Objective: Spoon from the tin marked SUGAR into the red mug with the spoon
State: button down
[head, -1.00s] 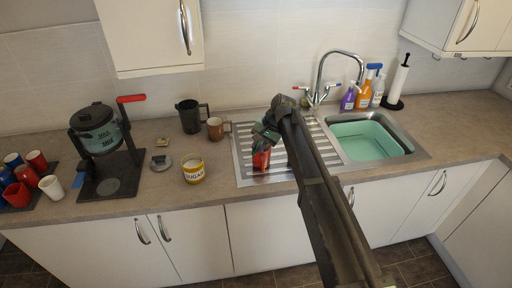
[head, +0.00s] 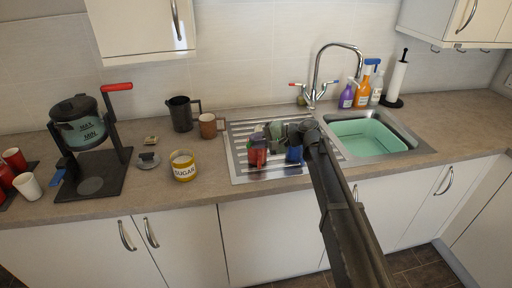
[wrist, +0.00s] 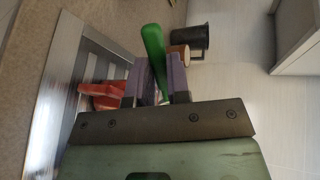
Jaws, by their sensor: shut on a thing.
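My gripper (head: 277,135) is over the drainer, pointing left; in the wrist view its fingers (wrist: 154,84) are shut on a bright green handle, which I take to be the spoon (wrist: 152,48). The spoon's bowl is hidden. The red mug (head: 257,155) stands on the drainer, just left of and below my gripper; red also shows at the left of the wrist view (wrist: 102,95). I cannot tell whether gripper and mug touch. The yellow tin marked SUGAR (head: 184,171) stands on the worktop left of the drainer, its top open with pale contents.
A blue thing (head: 295,156) sits on the drainer (head: 240,176) beneath my arm. A brown mug (head: 208,125) and black jug (head: 181,114) stand behind the tin. A grey lid (head: 147,160) and a press-like machine (head: 88,135) are left. The sink (head: 409,136) is right.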

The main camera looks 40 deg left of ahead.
jog(key=r+t+h+p, duration=0.1)
jog(key=h+p, duration=0.1)
jog(key=p, duration=0.1)
jog(key=a+r+h+p, duration=0.1)
jog(key=h+p, duration=0.2)
jog(key=p, duration=0.1)
jog(key=r+t+h+p, duration=0.1)
jog(key=h+p, duration=0.2)
jog(key=p, duration=0.1)
jog(key=shift+s+a+n+t, duration=0.2)
jog(key=shift+a+n+t, duration=0.1)
jog(key=h, duration=0.1)
jog(key=h+p, duration=0.1)
jog(key=t+h+p, duration=0.1)
jog(key=shift+a+r+h, duration=0.25)
jog(key=shift+a+h, duration=0.05)
jog(key=shift+s+t+h+p, duration=0.1)
jog(key=shift+t+h+p, duration=0.4)
jog(key=shift+h, duration=0.4)
jog(key=shift+f, duration=0.1)
